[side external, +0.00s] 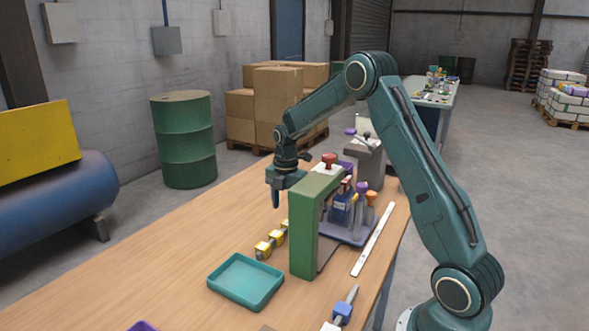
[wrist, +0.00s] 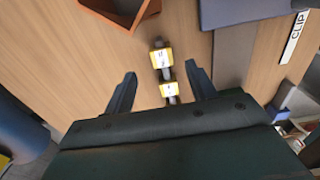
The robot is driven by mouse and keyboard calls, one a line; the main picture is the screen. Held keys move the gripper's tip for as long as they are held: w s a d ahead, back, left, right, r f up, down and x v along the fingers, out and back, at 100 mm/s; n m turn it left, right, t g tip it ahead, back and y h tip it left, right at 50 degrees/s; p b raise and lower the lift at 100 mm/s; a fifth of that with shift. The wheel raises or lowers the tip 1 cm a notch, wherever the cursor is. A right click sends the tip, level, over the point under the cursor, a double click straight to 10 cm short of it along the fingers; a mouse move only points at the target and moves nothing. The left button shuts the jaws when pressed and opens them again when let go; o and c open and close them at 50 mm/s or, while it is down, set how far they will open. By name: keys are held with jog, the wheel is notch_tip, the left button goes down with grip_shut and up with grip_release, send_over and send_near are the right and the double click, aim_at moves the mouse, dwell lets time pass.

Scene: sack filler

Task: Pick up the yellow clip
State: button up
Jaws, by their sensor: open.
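The yellow clip (side external: 270,244) lies on the wooden table, left of the upright green block. It shows as a short row of yellow blocks with grey and dark parts between them. In the wrist view the yellow clip (wrist: 162,58) shows pale labels on its yellow faces and lies in line with the gap between my fingers. My gripper (side external: 276,200) hangs above the table near the far end of the clip, pointing down. In the wrist view my gripper (wrist: 161,72) has its two fingers apart, one on either side of the clip in the picture, with nothing held.
A teal tray (side external: 245,261) lies in front of the clip. The tall green block (side external: 303,240) stands close on the right, beside a purple-grey rack (side external: 352,235) of tools. A white strip (side external: 373,240) lies near the right edge.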

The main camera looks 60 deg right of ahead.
jog(key=shift+f, duration=0.1)
jog(key=shift+s+f, duration=0.15)
jog(key=shift+f, duration=2.35)
jog(key=c, duration=1)
